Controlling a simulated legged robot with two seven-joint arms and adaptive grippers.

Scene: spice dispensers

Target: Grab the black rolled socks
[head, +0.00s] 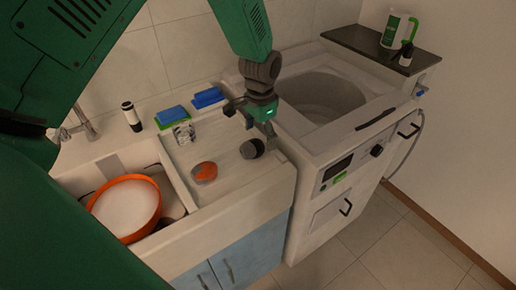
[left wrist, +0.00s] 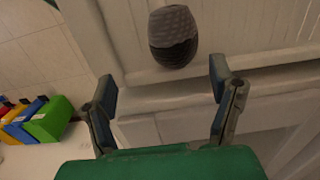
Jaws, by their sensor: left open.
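The black rolled socks (head: 252,148), a dark and grey bundle, lie on the ribbed white counter near its right edge, beside the washing machine. They show whole in the left wrist view (left wrist: 173,37), with a grey upper part and a black lower part. My left gripper (head: 252,121) is above the counter just behind and over the socks. In the left wrist view my left gripper (left wrist: 163,84) has its two fingers wide apart with nothing between them. The socks are beyond the fingertips, roughly in line with the gap. My right gripper is not in view.
An orange-red and grey bundle (head: 204,172) lies left of the socks. A clear glass (head: 184,133), blue sponges (head: 208,97) and a dark bottle (head: 132,116) stand behind. An orange-rimmed basin (head: 126,206) sits in the sink. The open-topped washing machine (head: 322,95) is at right.

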